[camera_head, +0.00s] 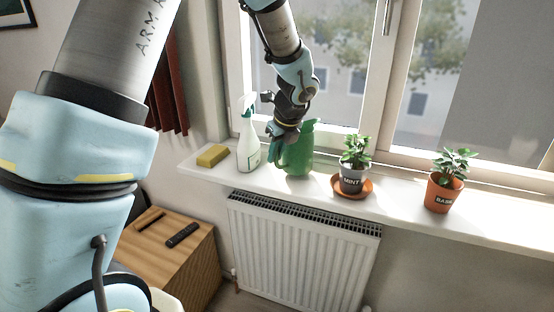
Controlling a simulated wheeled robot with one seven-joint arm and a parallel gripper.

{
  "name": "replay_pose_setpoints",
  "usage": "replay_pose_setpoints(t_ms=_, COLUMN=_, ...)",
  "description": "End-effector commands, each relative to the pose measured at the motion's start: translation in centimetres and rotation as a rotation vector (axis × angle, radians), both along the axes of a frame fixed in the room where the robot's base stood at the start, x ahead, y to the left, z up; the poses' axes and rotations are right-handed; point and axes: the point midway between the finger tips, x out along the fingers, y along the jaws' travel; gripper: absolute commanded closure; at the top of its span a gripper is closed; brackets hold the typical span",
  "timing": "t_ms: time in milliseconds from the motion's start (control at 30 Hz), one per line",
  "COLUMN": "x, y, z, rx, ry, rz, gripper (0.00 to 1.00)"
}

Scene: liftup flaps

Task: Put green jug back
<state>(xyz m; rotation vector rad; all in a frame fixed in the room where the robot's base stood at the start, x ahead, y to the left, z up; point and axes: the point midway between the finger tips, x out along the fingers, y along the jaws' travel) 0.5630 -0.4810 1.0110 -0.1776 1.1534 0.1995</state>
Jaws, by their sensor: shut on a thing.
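The green jug (298,157) is upright at the windowsill (225,172), between a spray bottle and the mint pot. My gripper (279,138) is at the jug's upper left side and is shut on it. The fingers partly cover the jug there, so the exact grip is hard to see. The jug's base appears at sill level; I cannot tell whether it touches the sill.
A white spray bottle (249,140) stands close left of the jug, with a yellow sponge (212,155) further left. A mint pot (351,181) on an orange saucer (367,190) and a basil pot (441,194) stand to the right. A radiator (300,250) is below.

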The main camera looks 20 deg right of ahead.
Motion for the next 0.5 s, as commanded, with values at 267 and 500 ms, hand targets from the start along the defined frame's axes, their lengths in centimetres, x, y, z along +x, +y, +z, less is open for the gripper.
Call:
replay_pose_setpoints(t_ms=267, x=0.0, y=-0.1, z=-1.9, rx=-0.001, ry=-0.001, rz=-0.002, gripper=1.0)
replay_pose_setpoints(t_ms=500, x=0.0, y=-0.1, z=-2.2, rx=-0.001, ry=0.0, rz=-0.002, gripper=1.0)
